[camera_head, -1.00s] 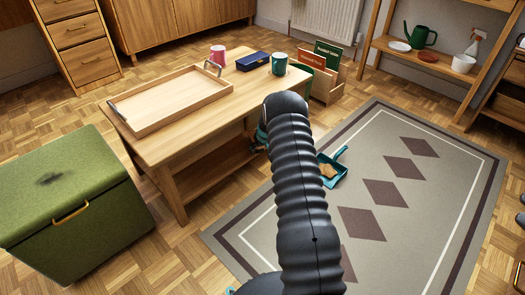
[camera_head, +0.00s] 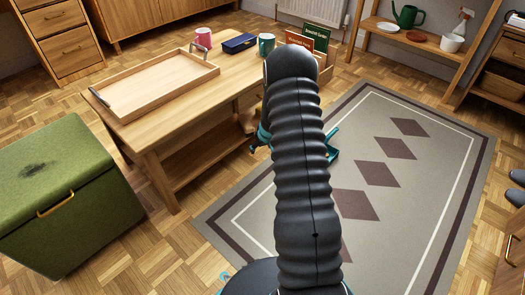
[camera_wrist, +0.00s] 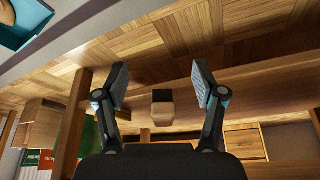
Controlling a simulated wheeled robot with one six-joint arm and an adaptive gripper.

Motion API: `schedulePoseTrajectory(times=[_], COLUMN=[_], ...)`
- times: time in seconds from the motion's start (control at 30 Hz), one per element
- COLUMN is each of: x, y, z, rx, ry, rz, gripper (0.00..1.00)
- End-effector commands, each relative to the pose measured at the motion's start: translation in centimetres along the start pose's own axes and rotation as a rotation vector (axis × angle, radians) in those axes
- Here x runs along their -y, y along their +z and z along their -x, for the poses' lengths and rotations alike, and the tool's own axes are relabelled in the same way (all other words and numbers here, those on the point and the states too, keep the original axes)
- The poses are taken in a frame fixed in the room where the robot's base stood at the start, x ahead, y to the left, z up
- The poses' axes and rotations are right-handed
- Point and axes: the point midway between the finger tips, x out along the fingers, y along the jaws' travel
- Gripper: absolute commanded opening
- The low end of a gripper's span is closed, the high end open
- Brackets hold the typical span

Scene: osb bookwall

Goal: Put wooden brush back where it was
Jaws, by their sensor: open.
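My gripper (camera_wrist: 161,76) is open in the wrist view, its two fingers spread wide. A small wooden block with a pale top and darker front, which looks like the wooden brush seen end-on (camera_wrist: 163,107), shows between the fingers. I cannot tell whether it rests on the low table's lower shelf. In the head view a brown piece of it seems to show (camera_head: 248,121) beside the table's right end, left of my arm. My arm hides most of the gripper there. No finger visibly touches the block.
A green chest (camera_head: 60,215) stands left.

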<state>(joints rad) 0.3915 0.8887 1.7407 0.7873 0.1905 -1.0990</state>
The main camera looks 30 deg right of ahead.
Motion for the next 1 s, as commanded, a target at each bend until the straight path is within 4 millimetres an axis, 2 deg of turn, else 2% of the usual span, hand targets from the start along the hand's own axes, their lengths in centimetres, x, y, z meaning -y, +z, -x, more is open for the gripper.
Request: schedulePoseTrajectory(times=[0.13,0.27,0.43,0.63,0.83,1.0], x=[0.3,1.8,5.6,10.1,14.2,17.0], y=[0.1,-1.4,-3.6,-4.1,-2.6,0.1], z=[0.8,4.1,11.5,20.2,28.4,34.6], rx=[-0.005,-0.024,-0.053,-0.072,-0.079,-0.077], ry=[-0.003,-0.020,-0.061,-0.101,-0.126,-0.133], rz=[0.002,0.012,0.031,0.052,0.071,0.083], gripper=[0.69,0.69,0.69,0.69,0.69,0.69])
